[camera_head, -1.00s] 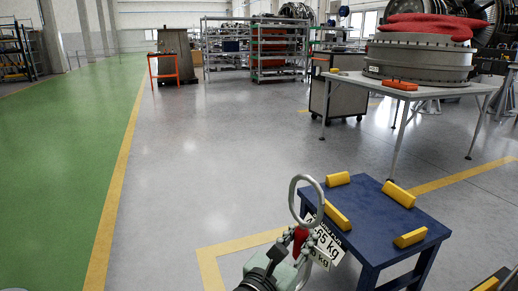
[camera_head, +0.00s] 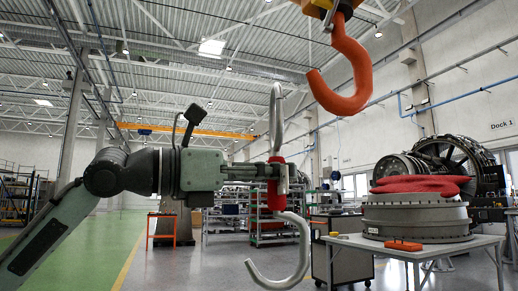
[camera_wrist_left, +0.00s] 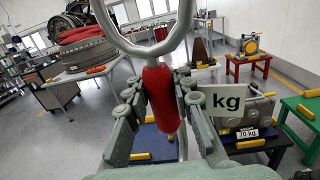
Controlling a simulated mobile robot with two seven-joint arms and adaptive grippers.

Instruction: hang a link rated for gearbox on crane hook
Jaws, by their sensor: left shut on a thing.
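The link is a silver piece with a red middle grip (camera_head: 276,186), a ring seen nearly edge-on (camera_head: 277,120) above it and an open hook (camera_head: 290,268) below. My left gripper (camera_head: 279,176) is shut on the red grip and holds the link upright in the air. The left wrist view shows the grip (camera_wrist_left: 161,98) between the fingers and the ring above. A pale tag (camera_wrist_left: 227,98) beside the fingers reads "kg"; its number is hidden. The orange-red crane hook (camera_head: 352,75) hangs up and right of the ring, visibly apart in the picture. My right gripper is not in view.
A white table (camera_head: 430,246) at right carries an engine casing (camera_head: 415,218) with red slings. A grey cabinet (camera_head: 340,255) stands beside it. In the wrist view, a 70 kg-labelled item (camera_wrist_left: 247,133) and a green table (camera_wrist_left: 303,112) stand at right. Open floor lies left.

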